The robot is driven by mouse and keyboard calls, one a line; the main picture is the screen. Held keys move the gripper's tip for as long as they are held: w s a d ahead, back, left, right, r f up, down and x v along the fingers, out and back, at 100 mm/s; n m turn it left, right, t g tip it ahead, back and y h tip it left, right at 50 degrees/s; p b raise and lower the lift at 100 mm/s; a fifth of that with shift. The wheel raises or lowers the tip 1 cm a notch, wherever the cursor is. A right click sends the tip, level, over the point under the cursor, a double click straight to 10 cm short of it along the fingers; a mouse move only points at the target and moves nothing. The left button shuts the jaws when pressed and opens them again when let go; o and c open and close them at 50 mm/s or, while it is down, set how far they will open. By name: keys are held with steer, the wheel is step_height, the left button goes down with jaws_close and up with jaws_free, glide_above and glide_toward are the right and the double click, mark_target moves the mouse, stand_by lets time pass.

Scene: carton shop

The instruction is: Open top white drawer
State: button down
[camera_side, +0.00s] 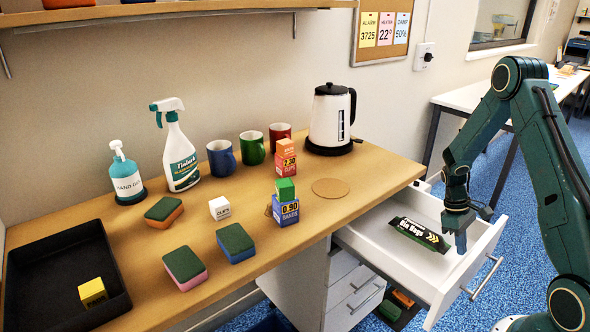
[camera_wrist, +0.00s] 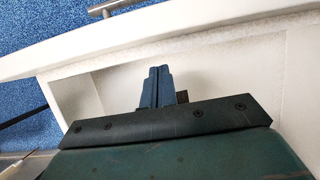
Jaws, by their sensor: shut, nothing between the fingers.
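The top white drawer (camera_side: 437,272) is pulled well out from the white cabinet (camera_side: 312,278) under the desk. A dark box with white lettering and green marks (camera_side: 418,234) lies inside it. My gripper (camera_side: 461,245) points down into the drawer, near the inner side of its front panel and to the right of the dark box. Its fingers are closed together with nothing between them. In the wrist view, the shut fingers (camera_wrist: 156,88) show against the white drawer front (camera_wrist: 200,32), with the metal handle (camera_wrist: 112,8) beyond it. I cannot tell whether the fingertips touch the drawer.
The lower drawers (camera_side: 352,292) look shut. The wooden desk (camera_side: 330,207) above holds mugs, a kettle (camera_side: 328,118), bottles, sponges, small boxes and a black tray (camera_side: 112,318). Blue carpet (camera_side: 524,225) lies clear beyond the drawer front.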

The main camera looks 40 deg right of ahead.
steer(key=shift+w, duration=0.4)
steer(key=w, duration=0.3)
steer(key=shift+r, duration=0.35)
steer(key=v, duration=0.7)
steer(key=shift+r, duration=0.4)
steer(key=shift+w+r, duration=0.3)
steer(key=shift+r, duration=0.35)
